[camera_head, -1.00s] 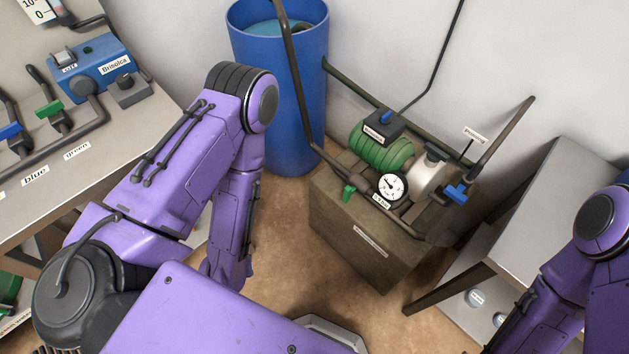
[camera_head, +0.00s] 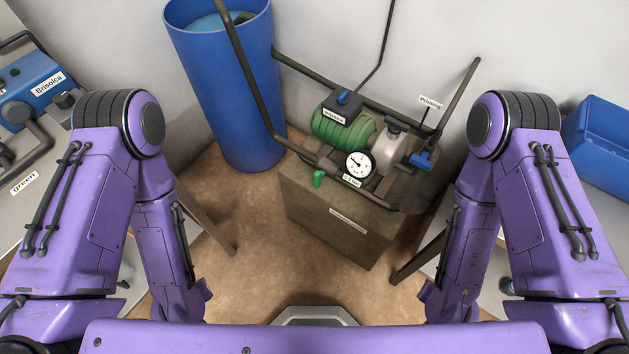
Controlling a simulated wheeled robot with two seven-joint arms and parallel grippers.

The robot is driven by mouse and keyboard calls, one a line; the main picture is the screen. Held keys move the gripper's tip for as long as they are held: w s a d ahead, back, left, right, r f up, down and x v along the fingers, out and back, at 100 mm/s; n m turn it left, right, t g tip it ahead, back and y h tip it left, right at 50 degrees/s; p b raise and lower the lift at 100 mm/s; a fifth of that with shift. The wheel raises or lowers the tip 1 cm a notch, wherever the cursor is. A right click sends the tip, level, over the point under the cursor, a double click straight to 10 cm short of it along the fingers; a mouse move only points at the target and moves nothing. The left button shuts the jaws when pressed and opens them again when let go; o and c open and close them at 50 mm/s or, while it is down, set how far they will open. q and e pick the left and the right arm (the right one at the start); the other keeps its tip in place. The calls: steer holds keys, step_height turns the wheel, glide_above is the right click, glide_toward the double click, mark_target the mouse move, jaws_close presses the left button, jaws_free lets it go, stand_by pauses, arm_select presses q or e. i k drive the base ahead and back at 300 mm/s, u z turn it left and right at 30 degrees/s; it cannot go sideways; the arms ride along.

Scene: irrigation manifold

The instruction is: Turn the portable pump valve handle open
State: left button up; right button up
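The portable pump (camera_head: 342,131) has a green ribbed motor and a pale grey pump body. It stands on a brown block (camera_head: 336,217) in the middle of the view. A green valve handle (camera_head: 319,178) is at the pump's front left, and a blue valve handle (camera_head: 421,160) is at its right. A round white gauge (camera_head: 359,163) sits between them. I cannot tell which handle is the one the task means. Both of my purple arms hang at the sides, apart from the pump. Neither gripper shows in the view.
A tall blue barrel (camera_head: 228,90) stands behind left, with a dark pipe running from it to the pump. A bench with a blue Brisolca unit (camera_head: 34,90) is at the left. A blue bin (camera_head: 600,150) is at the right. Brown floor (camera_head: 262,265) is clear before the block.

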mark_target(318, 176)
steer(key=z, duration=1.35)
steer(key=k, duration=1)
steer(key=u, duration=1.35)
steer(key=i, duration=0.5)
